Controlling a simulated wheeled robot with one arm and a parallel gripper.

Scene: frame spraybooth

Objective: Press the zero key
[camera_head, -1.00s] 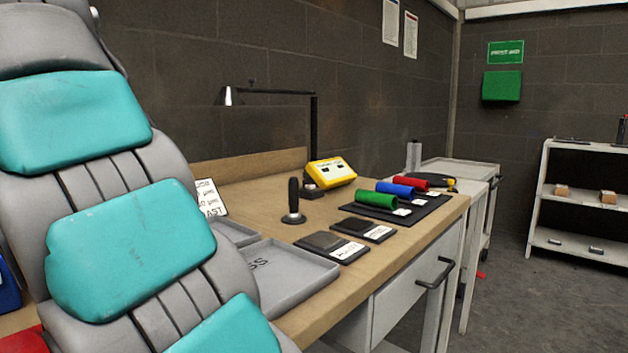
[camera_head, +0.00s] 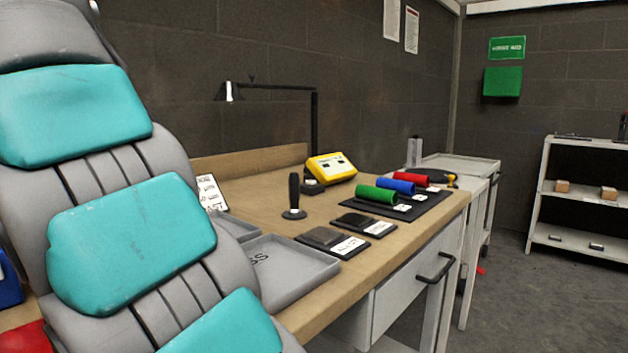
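A yellow instrument (camera_head: 331,168) with a pale face sits towards the back of the wooden workbench (camera_head: 262,202). Two dark marks show on its face. Its keys are too small to tell apart, so I cannot pick out a zero key. A small dark block (camera_head: 311,187) stands at its front left. My grey arm with teal pads (camera_head: 133,240) fills the left of the view. My gripper is not in view.
On the bench are a black-handled upright tool (camera_head: 294,195), two dark labelled blocks (camera_head: 322,237), a grey tray (camera_head: 285,270), and green, blue and red cylinders (camera_head: 376,194) on a black mat. A lamp (camera_head: 314,125) stands behind. Open floor lies right.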

